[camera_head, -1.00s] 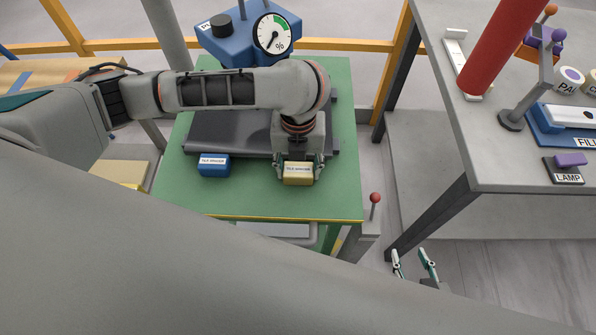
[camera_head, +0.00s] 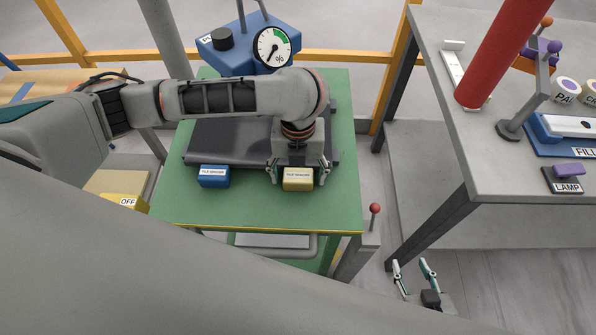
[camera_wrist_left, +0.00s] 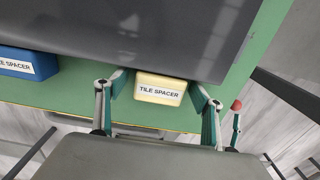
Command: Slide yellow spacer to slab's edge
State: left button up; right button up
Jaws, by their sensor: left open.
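The yellow tile spacer (camera_head: 298,179) lies on the green table at the front edge of the dark slab (camera_head: 232,143), toward its right end. In the left wrist view the yellow spacer (camera_wrist_left: 160,90) sits close against the slab (camera_wrist_left: 150,35). My left gripper (camera_head: 298,178) is open, with one finger on each side of the yellow spacer. In the wrist view small gaps show between the fingers (camera_wrist_left: 159,108) and the spacer. My right gripper (camera_head: 415,277) is low at the bottom right, its fingers apart and empty.
A blue tile spacer (camera_head: 213,176) lies on the green table (camera_head: 270,212) left of the yellow one. A blue device with a dial (camera_head: 272,41) stands behind the slab. A red-knobbed lever (camera_head: 375,209) stands right of the table. The table's front strip is clear.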

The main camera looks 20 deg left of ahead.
aim_at(298, 174)
pick_arm(q)
notch_tip(298, 174, up, 12)
dwell(0.6)
